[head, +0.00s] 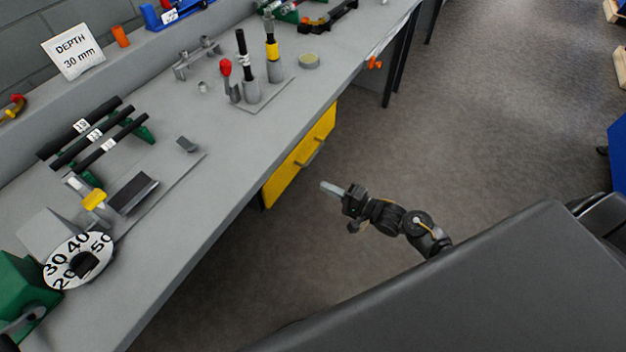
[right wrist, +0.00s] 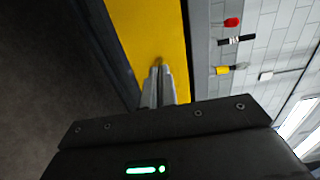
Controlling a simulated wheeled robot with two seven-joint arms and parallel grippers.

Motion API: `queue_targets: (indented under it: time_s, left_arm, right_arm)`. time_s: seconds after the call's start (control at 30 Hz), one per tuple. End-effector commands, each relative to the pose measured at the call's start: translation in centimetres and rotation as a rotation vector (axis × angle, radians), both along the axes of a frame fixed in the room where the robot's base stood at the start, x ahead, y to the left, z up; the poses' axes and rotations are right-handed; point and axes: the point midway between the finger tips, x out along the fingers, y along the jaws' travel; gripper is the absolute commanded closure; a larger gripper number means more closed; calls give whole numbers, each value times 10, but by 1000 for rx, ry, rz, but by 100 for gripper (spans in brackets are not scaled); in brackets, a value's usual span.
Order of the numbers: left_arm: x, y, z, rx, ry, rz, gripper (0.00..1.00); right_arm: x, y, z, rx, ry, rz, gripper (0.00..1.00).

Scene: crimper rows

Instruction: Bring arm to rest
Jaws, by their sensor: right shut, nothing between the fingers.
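My right arm (head: 388,216) reaches out over the floor from beside my dark body, clear of the bench. My right gripper (head: 332,188) is shut and empty, in front of the bench's yellow drawer. In the right wrist view its two fingers (right wrist: 158,88) lie together, with the yellow drawer front (right wrist: 148,30) behind them. My left gripper does not show in either view.
The grey bench (head: 215,172) runs along the left, its front edge apart from my gripper. The yellow drawer (head: 300,158) is below its top. Open floor (head: 480,120) lies right.

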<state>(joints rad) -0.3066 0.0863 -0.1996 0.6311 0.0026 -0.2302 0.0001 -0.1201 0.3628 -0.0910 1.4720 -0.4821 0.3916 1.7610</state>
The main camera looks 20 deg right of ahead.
Motion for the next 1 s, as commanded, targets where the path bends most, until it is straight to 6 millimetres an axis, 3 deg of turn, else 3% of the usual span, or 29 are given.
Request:
queue_targets:
  time_s: [0.23, 0.63, 0.77, 0.87, 0.97, 1.0]
  left_arm:
    - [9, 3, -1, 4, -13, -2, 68]
    - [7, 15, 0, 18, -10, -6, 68]
    - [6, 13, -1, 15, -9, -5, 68]
    - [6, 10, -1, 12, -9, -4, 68]
    - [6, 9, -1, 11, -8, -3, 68]
    - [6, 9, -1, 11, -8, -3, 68]
  right_arm:
    - [-19, -13, -1, -1, 2, 2, 100]
    - [-21, -14, 0, -7, -4, 2, 100]
    - [-20, -16, -4, -119, -57, -5, 100]
    - [-17, -31, -29, -352, -106, -41, 100]
    - [-25, -57, -91, -690, -88, -67, 100]
    - [-36, -67, -122, -831, -60, -58, 100]
